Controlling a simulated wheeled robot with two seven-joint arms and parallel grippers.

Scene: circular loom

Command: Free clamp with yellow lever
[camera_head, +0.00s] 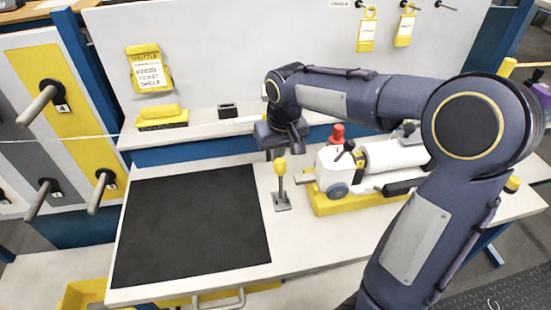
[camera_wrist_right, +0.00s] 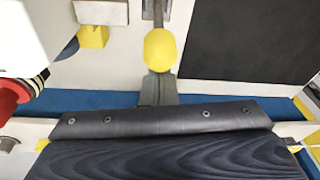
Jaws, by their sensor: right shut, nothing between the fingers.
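The clamp with the yellow lever (camera_head: 280,167) stands on the white table between the black mat and the white machine. Its lever looks upright, with a yellow knob on a thin grey stem and a grey base plate. My right gripper (camera_head: 274,151) is shut and empty, just above and behind the knob. In the right wrist view the yellow knob (camera_wrist_right: 161,49) appears just beyond the shut fingertips (camera_wrist_right: 158,90). I cannot tell whether they touch it. My left gripper is not in view.
The white machine (camera_head: 332,166) on a yellow base (camera_head: 325,206) stands right of the clamp, with a red knob (camera_head: 337,133) on it. A black mat (camera_head: 190,225) covers the table's left part and is clear. A shelf (camera_head: 205,128) runs behind.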

